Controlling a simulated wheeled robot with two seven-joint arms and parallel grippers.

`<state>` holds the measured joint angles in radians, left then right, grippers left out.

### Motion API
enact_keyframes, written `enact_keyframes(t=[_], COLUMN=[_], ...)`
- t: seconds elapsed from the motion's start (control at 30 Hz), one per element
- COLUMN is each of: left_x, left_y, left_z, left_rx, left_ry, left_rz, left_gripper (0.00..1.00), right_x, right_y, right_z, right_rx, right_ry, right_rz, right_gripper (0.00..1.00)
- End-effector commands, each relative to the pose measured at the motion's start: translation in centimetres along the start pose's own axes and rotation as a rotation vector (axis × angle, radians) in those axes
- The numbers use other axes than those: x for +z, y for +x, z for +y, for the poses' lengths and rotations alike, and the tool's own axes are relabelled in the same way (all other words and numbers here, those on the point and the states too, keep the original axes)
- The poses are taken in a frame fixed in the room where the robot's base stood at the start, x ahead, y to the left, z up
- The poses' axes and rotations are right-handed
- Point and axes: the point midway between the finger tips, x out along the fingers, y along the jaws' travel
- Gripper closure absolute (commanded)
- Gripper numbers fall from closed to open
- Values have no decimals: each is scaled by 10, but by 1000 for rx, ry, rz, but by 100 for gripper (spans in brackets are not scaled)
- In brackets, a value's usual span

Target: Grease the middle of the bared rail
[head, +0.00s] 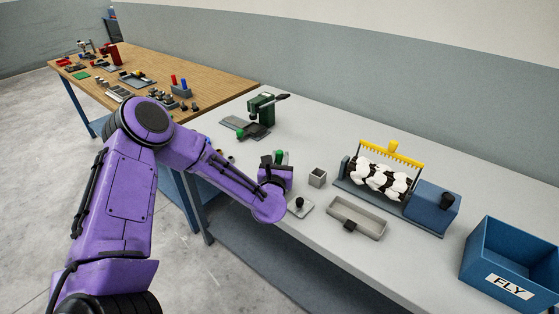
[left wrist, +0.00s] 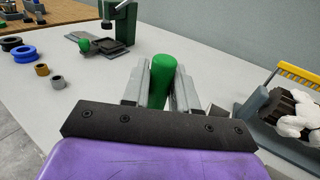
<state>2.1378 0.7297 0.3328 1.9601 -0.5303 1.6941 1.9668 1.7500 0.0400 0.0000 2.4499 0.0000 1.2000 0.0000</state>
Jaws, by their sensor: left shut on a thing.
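My left gripper (head: 277,160) is shut on a green cylindrical handle (left wrist: 159,78), held upright above the near left part of the grey table. The lower end of the handle's tool is hidden behind the fingers. To its right in the head view stands a machine with a grey base (head: 358,198), a roller (head: 382,181) of black and white tufts and a yellow toothed bar (head: 388,153) above it. I cannot tell which part is the bared rail. A small grey open cup (head: 317,177) stands between the gripper and the machine. My right gripper is not in view.
A shallow grey tray (head: 372,231) and a plate with a black knob (head: 300,207) lie near the front edge. A blue bin (head: 482,271) marked FLY stands at right. A green press (head: 261,107) stands behind. A wooden bench (head: 215,86) holds several small parts.

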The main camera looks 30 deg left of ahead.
Motion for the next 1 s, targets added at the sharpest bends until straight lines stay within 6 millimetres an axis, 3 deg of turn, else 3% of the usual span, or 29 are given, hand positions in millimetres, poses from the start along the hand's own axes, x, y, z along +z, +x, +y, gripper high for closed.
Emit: enact_keyframes(t=[0.5, 1.0], left_x=[54, 55], left_y=[0, 0], left_z=[0, 0], left_rx=[0, 0], left_ry=[-2, -1], left_rz=[-1, -2], left_gripper=[100, 100], right_x=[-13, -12], right_y=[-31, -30], right_z=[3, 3], right_rx=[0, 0], right_ry=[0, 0], right_rz=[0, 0], right_gripper=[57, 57])
